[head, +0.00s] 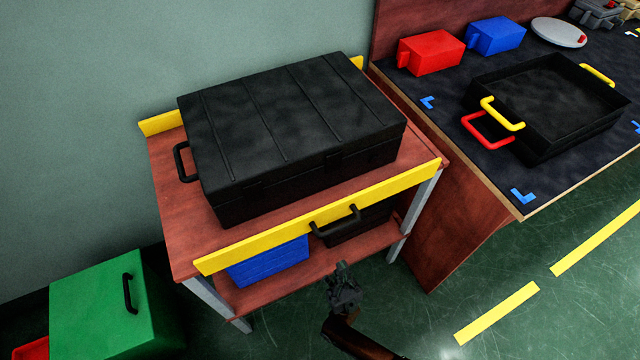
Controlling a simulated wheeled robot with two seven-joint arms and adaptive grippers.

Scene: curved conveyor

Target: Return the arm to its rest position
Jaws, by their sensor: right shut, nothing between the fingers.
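My right gripper (343,287) is low in the middle of the head view, in front of the red-brown stand. It is shut with nothing held, and its arm comes in from the bottom edge. A large black case (290,125) lies closed on top of the stand (176,235), apart from the gripper. My left gripper does not show.
A blue bin (268,262) and a dark box sit on the lower shelf. A green box (100,305) stands at left. At right, a dark-topped bench (440,115) holds a black tray (545,135), a red block (432,53) and a blue block (496,36). The floor at front right is clear.

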